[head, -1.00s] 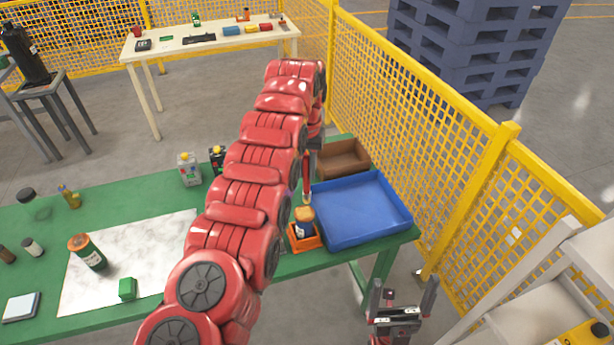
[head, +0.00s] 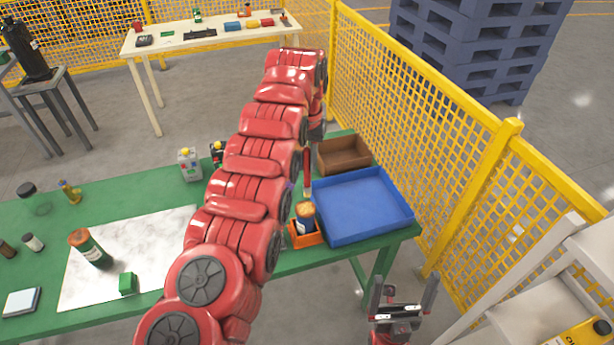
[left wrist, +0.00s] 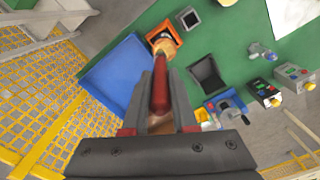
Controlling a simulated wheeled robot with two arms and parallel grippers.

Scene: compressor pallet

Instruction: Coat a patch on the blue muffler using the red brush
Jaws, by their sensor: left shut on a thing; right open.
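My left gripper (left wrist: 160,88) is shut on the red brush (left wrist: 160,92), which also shows in the head view (head: 307,168). The brush points down, its tip just above or at the mouth of a dark jar with an orange-brown top (head: 306,212); contact cannot be told. The jar stands in an orange holder (head: 318,238). A blue part with yellow bits (left wrist: 226,106) in the left wrist view may be the blue muffler; in the head view my left arm covers that area. My right gripper (head: 403,292) is open and empty, in front of the table's right end.
A marble sheet, an orange-topped bottle (head: 88,248) and a green block (head: 128,284) are on the left. Yellow mesh fence (head: 440,140) borders the right.

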